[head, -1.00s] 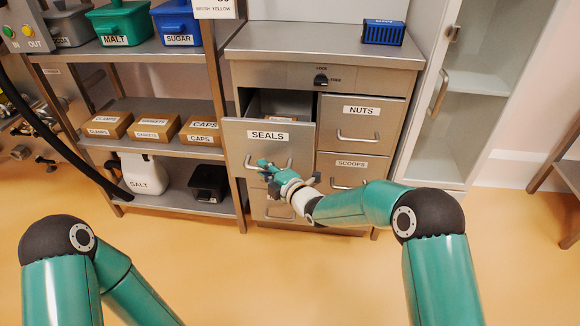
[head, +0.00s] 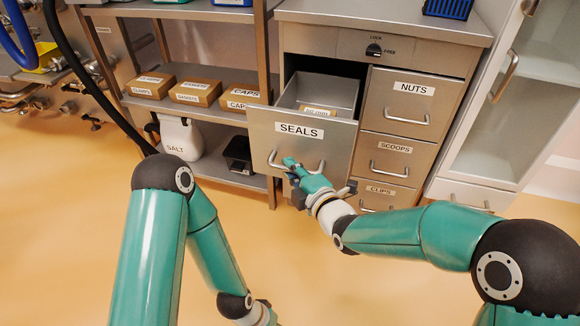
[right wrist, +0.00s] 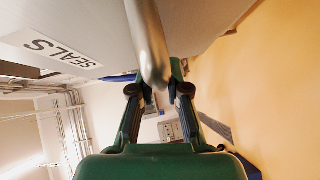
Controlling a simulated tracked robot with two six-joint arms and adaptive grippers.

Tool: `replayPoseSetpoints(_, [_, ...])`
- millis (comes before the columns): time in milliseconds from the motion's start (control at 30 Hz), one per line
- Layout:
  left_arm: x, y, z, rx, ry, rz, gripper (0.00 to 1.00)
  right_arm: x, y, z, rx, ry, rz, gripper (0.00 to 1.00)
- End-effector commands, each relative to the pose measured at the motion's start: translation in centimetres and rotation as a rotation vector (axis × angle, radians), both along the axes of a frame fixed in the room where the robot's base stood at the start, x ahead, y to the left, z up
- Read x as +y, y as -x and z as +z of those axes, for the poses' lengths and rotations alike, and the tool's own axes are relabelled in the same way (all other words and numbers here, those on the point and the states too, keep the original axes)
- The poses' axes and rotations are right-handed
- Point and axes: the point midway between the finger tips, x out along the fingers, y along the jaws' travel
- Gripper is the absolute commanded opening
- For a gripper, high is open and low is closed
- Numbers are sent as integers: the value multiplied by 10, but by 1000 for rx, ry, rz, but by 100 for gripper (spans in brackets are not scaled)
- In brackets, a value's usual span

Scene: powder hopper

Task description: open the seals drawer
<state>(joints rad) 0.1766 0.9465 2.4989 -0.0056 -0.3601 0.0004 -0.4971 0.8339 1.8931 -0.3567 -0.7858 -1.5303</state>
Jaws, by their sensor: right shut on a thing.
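The seals drawer (head: 335,138) is the top left drawer of the metal cabinet. It stands pulled out, and its grey interior shows behind the front, with a small yellowish labelled item (head: 318,110) inside. My right gripper (head: 292,165) is at the drawer's bar handle (head: 318,168), below the SEALS label. In the right wrist view the handle (right wrist: 148,45) runs between the fingers of the gripper (right wrist: 158,95), which are shut on it. My left arm hangs low at the left; its gripper (head: 268,314) is cut off by the bottom edge, so its fingers are unclear.
The nuts drawer (head: 410,105), scoops drawer (head: 392,158) and clips drawer (head: 385,194) are closed. A lock knob (head: 374,50) sits above. A shelf (head: 220,120) with boxes stands left, a glass-door cabinet (head: 515,110) right. The floor in front is clear.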

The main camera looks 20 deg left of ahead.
Motion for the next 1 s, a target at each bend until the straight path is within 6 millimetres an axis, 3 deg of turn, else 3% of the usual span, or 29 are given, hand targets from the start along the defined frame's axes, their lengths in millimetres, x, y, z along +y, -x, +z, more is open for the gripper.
replayPoseSetpoints(67, [0, 0, 0, 0, 0, 0, 40, 1, 2, -5, 7, 7, 4, 0])
replayPoseSetpoints(100, [0, 0, 0, 0, 0, 0, 40, 1, 2, -5, 7, 7, 4, 22])
replayPoseSetpoints(233, [0, 0, 0, 0, 0, 0, 40, 1, 1, -4, 6, 6, 3, 41])
replayPoseSetpoints(667, [0, 0, 1, 0, 0, 0, 40, -5, 5, 0, 3, 1, 0, 41])
replayPoseSetpoints(1000, [0, 0, 0, 0, 0, 0, 40, -48, 44, 7, 3, 3, 2, 41])
